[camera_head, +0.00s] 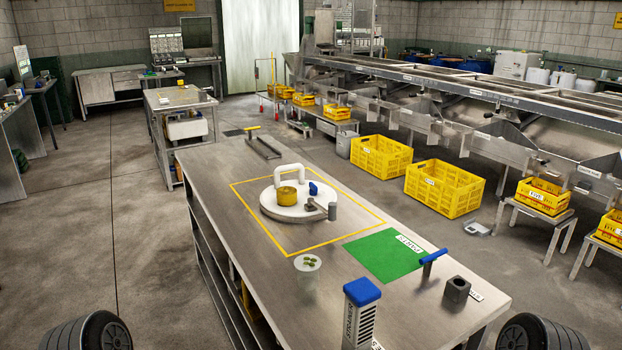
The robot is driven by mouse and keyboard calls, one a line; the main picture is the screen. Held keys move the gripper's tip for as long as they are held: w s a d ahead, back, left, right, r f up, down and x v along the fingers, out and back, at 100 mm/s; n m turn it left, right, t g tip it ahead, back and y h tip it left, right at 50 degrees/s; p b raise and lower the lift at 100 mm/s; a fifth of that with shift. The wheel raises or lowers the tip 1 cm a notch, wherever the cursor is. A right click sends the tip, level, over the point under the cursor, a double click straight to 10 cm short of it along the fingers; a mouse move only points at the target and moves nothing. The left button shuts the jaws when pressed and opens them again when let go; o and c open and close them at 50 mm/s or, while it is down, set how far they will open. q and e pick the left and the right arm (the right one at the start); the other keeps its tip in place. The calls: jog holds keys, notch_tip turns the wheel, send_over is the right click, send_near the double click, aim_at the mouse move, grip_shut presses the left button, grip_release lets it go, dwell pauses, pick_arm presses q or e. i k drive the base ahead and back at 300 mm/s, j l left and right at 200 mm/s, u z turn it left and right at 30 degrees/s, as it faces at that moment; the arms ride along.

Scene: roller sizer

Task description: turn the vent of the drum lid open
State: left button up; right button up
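The drum lid (276,212) is a white round disc lying flat on the steel bench, inside a yellow outline. A white arched handle (290,168) stands at its back. On the lid are a yellow round cap (287,197), a small blue knob (313,188) and a grey metal fitting (316,205) with a short upright cylinder (332,211) at the right edge. I cannot tell for sure which part is the vent, nor its setting. Neither of my grippers is in view.
The steel bench (225,175) also carries a green mat (385,257), a blue-handled tool (432,260), a metal block (457,290), a blue-topped strainer box (361,310) and a white cup (307,264). Yellow crates (443,188) stand on the floor beyond. The bench left of the lid is clear.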

aim_at(314, 189)
jog(key=z, duration=0.45)
jog(key=i+l+z, duration=0.3)
jog(key=l, duration=0.35)
jog(key=i+l+z, duration=0.3)
jog(key=l, duration=0.35)
jog(key=i+l+z, duration=0.3)
jog(key=i+l, duration=0.2)
jog(key=i+l+z, duration=0.25)
jog(key=i, duration=0.4)
jog(key=i+z, duration=0.2)
jog(key=i, duration=0.5)
jog(key=i+j+u, duration=0.15)
jog(key=i+u, duration=0.55)
jog(key=u, duration=0.15)
jog(key=i+l+u, duration=0.1)
jog(key=i+u, duration=0.3)
jog(key=i+l+u, duration=0.25)
jog(key=u, duration=0.15)
jog(key=i+j+u, duration=0.2)
jog(key=i+u, duration=0.65)
jog(key=i+l+u, duration=0.15)
jog(key=i+u, duration=0.25)
jog(key=i, duration=0.15)
jog(key=i+l+u, duration=0.4)
jog(key=i+j, duration=0.3)
